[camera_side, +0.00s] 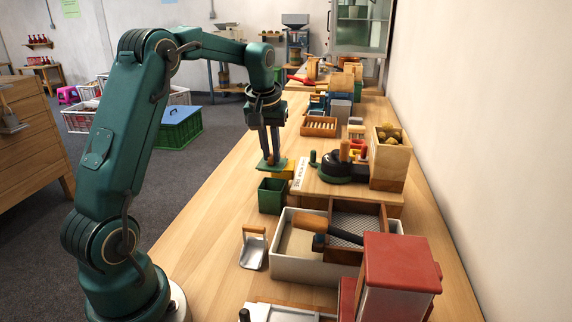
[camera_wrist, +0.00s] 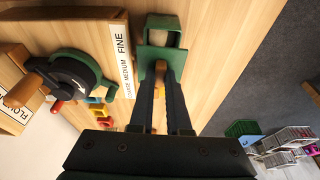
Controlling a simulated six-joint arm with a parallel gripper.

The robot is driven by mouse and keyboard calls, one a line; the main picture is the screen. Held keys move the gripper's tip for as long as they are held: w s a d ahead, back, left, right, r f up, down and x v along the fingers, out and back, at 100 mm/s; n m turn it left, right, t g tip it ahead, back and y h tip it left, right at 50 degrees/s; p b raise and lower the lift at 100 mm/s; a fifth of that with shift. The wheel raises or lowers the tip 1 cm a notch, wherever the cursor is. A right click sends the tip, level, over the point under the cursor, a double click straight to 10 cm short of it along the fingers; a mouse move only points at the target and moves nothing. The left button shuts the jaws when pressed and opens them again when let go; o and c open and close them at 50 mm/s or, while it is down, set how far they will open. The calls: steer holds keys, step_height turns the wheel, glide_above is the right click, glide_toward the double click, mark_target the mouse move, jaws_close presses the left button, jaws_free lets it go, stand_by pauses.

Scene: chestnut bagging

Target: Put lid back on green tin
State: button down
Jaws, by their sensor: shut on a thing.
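The green lid (camera_side: 266,165) is a flat square plate held level in the side view. My gripper (camera_side: 271,155) points down and is shut on its knob. The open green tin (camera_side: 271,198) stands upright on the bench below the lid, and a gap shows between them. In the wrist view, the lid (camera_wrist: 152,54) is at the tips of my fingers (camera_wrist: 161,72). The tin (camera_wrist: 165,20) shows just beyond it, partly covered by the lid.
A yellow block-like thing (camera_side: 286,171) stands close behind the tin. A wooden board with a black dial (camera_side: 343,166) is to the right. A white tray (camera_side: 300,265) with a hammer-like tool and a metal scoop (camera_side: 253,250) are in front. Bare bench lies left of the tin.

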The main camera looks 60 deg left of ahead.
mark_target(271, 164)
steer(key=shift+f, duration=2.15)
steer(key=shift+f, duration=0.35)
stand_by(0.6)
steer(key=shift+c, duration=1.6)
jaws_free()
steer(key=shift+r, duration=3.5)
